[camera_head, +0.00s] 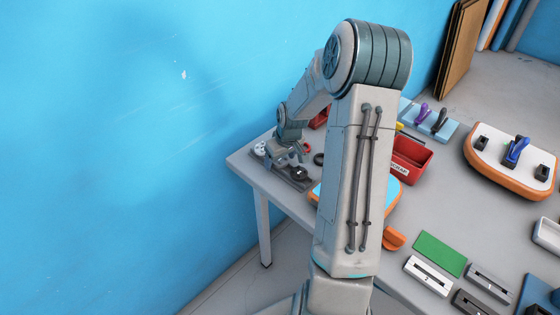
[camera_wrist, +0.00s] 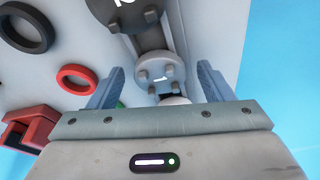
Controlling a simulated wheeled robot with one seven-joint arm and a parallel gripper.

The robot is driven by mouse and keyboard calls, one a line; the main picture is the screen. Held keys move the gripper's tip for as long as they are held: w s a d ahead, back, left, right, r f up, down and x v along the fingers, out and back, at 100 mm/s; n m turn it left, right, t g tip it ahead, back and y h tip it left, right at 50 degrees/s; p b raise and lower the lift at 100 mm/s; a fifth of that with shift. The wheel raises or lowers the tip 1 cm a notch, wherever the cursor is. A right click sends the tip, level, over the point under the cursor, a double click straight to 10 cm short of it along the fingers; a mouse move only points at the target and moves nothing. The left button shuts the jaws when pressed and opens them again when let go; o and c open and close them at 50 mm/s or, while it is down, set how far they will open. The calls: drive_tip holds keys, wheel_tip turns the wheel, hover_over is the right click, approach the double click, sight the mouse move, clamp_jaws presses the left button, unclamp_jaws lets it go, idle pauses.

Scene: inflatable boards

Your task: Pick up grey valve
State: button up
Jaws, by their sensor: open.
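In the wrist view the grey valve (camera_wrist: 157,73), a round knobbed cap with a white mark, sits in a rack (camera_wrist: 172,30) between my gripper's (camera_wrist: 161,68) two blue-grey fingers. The fingers are apart, one on each side of the valve, and I see no contact. A darker valve (camera_wrist: 125,10) is further along the rack, and part of a pale one (camera_wrist: 174,100) shows below, mostly hidden by my gripper body. In the head view my gripper (camera_head: 288,156) is over the rack at the table's far left corner and hides the grey valve; the dark valve (camera_head: 301,173) shows beside it.
A black ring (camera_wrist: 27,27) and a red ring (camera_wrist: 77,78) lie on the table left of the rack in the wrist view. A red bin (camera_head: 411,160) stands further right in the head view. The blue wall (camera_head: 120,150) is close behind the table's left edge.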

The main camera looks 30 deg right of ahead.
drive_tip(key=c, duration=1.1)
drive_tip(key=shift+o, duration=0.2)
